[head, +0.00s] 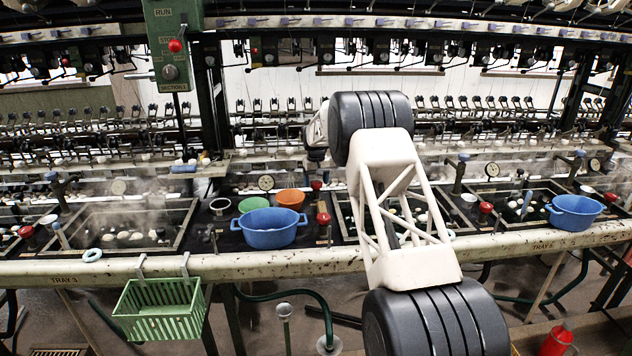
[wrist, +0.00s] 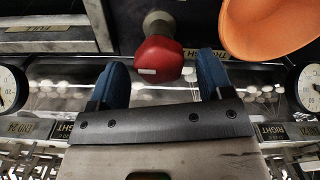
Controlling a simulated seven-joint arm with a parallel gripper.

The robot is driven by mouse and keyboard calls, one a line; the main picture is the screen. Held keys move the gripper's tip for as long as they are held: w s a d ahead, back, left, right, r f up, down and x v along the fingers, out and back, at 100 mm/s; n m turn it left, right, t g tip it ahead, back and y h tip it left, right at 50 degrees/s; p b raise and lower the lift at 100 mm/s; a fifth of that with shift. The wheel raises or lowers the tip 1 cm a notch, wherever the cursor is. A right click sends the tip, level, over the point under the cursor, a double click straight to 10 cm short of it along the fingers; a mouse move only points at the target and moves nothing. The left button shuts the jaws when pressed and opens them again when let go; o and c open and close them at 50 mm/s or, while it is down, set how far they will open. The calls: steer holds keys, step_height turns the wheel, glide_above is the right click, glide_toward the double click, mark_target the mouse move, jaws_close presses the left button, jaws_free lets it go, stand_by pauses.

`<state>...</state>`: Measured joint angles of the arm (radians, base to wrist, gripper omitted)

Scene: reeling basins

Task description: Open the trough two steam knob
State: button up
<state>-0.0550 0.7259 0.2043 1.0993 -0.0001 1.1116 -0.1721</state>
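A red knob (wrist: 158,58) on a pale stem shows in the wrist view, between the two blue fingers of my gripper (wrist: 163,68). The fingers are apart, with a gap on each side of the knob, and do not appear to touch it. In the head view it appears to be the upper red knob (head: 316,185), just right of an orange bowl (head: 290,198). My gripper (head: 316,156) is above it there, its fingers mostly hidden by my arm. Another red knob (head: 323,219) stands nearer the front. I cannot read which knob is trough two steam.
A blue basin (head: 268,236) and a green bowl (head: 253,204) stand left of the knobs. The orange bowl (wrist: 268,25) is close to the right finger in the wrist view. Water troughs (head: 135,215) lie on either side. A green basket (head: 160,310) hangs from the front rail.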

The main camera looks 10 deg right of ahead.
mark_target(316, 181)
steer(key=shift+r, duration=0.1)
steer(key=shift+r, duration=3.75)
steer(key=shift+r, duration=0.1)
